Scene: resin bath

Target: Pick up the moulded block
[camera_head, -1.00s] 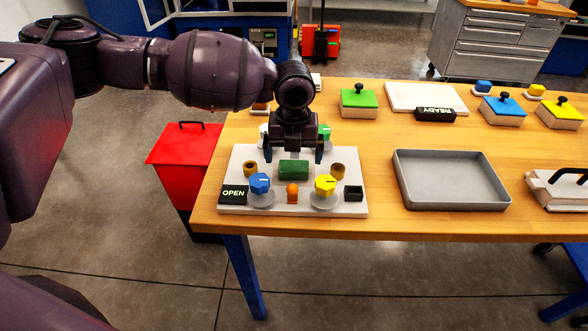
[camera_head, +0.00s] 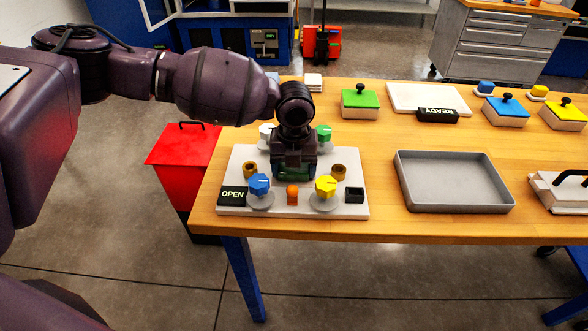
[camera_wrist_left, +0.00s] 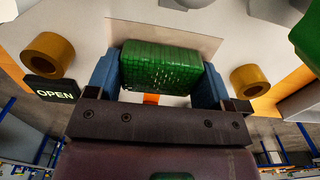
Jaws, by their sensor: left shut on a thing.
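The moulded block is a dark green, ridged block on the white board (camera_head: 225,206). In the head view the lower part of the block (camera_head: 294,174) shows beneath my left gripper (camera_head: 294,172), which hides the rest. In the left wrist view the block (camera_wrist_left: 162,68) sits between the two blue fingers of my left gripper (camera_wrist_left: 160,80), one on each side. The left gripper is shut on the block, at board level as far as I can tell. My right gripper is not in view.
Around the block stand a blue knob (camera_head: 260,184), a yellow knob (camera_head: 326,187), a green knob (camera_head: 324,133), brass rings (camera_head: 339,171) and an orange piece (camera_head: 292,192). An OPEN sign (camera_head: 233,195) lies at the front left. A grey tray (camera_head: 453,208) stands to the right.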

